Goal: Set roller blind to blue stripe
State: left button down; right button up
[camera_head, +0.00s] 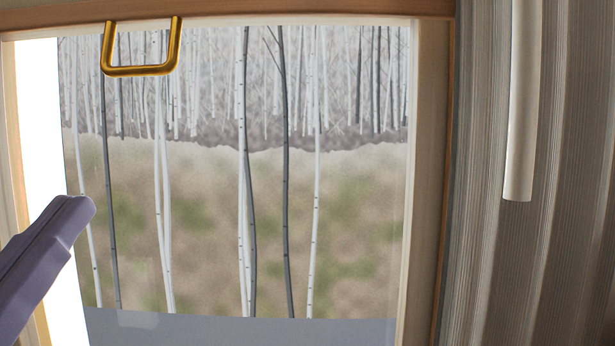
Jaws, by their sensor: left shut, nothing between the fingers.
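A gold U-shaped handle (139,71) hangs from the wooden bar (300,10) along the top of the window; I cannot tell whether that bar belongs to the roller blind. My right gripper is out of view.
The window (370,220) shows pale birch trunks and brown-green ground. A bright white strip (45,140) runs down its left side. A wooden frame post (428,180) stands at right. Beyond it hang a ribbed grey curtain (480,250) and a pale vertical rod (522,110).

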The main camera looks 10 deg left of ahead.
pick_arm(q)
jog(key=s+r+p+x, duration=0.1)
jog(key=p+x, duration=0.5)
jog(key=x, duration=0.6)
jog(key=shift+a+r+n, duration=0.2)
jog(key=shift+r+n, duration=0.1)
jog(key=shift+r, duration=0.5)
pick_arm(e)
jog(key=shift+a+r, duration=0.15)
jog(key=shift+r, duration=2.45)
pick_arm(q)
jog(key=shift+s, duration=0.1)
notch_tip(320, 180, up, 13)
jog(key=p, duration=1)
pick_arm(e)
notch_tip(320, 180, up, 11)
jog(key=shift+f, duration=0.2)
pick_arm(q)
jog(key=shift+f, duration=0.1)
